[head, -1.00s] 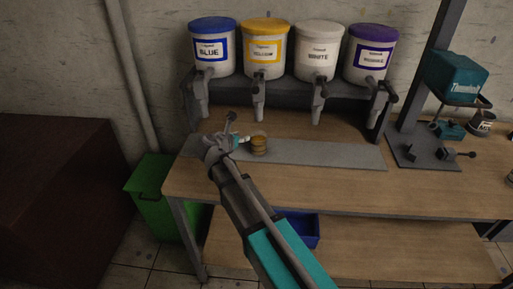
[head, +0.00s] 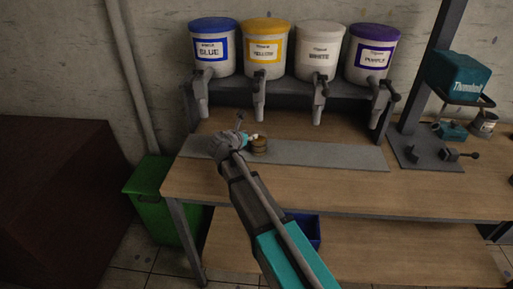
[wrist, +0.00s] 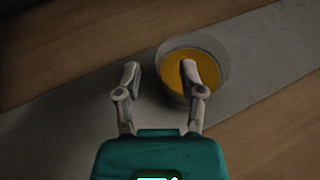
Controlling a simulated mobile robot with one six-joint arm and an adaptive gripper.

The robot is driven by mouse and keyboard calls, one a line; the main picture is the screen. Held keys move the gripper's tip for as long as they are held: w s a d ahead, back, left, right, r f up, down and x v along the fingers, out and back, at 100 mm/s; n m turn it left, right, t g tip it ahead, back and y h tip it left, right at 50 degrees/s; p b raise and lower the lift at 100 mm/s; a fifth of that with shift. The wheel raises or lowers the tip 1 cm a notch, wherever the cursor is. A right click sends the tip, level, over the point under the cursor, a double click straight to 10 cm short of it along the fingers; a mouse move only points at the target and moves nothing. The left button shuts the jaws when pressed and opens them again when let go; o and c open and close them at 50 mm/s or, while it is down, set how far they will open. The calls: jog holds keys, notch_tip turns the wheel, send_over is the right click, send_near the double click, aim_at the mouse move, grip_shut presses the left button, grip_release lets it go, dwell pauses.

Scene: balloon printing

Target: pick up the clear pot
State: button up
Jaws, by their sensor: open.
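The clear pot (head: 261,146) stands upright on the grey mat (head: 330,155), below the yellow dispenser. It holds yellow-orange paint, seen from above in the wrist view (wrist: 206,50). My gripper (head: 252,138) is at the pot's left side in the head view, and the arm partly covers that area. In the wrist view my gripper (wrist: 160,72) is open and empty. Its right finger overlaps the pot's opening in the picture, and its left finger is left of the pot. I cannot tell whether a finger touches the pot.
Blue (head: 212,50), yellow (head: 265,50), white (head: 318,52) and purple (head: 371,55) dispensers stand on a rack, with their taps hanging above the mat. A thermobond-type teal press (head: 455,78) stands at the right. A green bin (head: 158,200) is left of the table.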

jog(key=shift+x, duration=0.85)
grip_shut()
